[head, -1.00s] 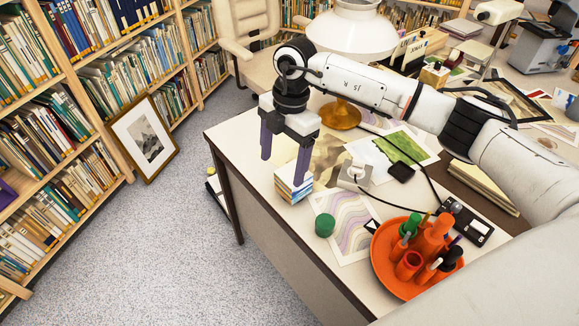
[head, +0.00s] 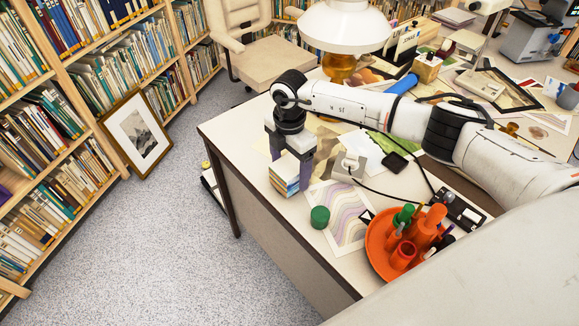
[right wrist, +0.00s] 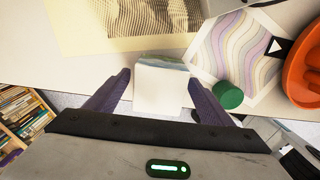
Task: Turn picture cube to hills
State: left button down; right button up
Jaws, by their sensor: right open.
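The picture cube (head: 284,177) stands on the desk near its left edge. Its top looks plain white, and the side facing the head camera has blue and tan bands; its other sides are hidden or unclear. My right gripper (head: 290,165) is low over the desk and open, with its purple fingers on either side of the cube. In the right wrist view the cube (right wrist: 162,90) shows pale between the spread fingers (right wrist: 160,98), with gaps on both sides. My left gripper is not in view.
An orange tray (head: 377,245) with bottles is at the front right. A lamp (head: 345,30) stands behind. The desk's left edge (head: 222,160) is near the cube.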

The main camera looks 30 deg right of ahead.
jog(key=c, duration=1)
jog(key=shift+c, duration=0.2)
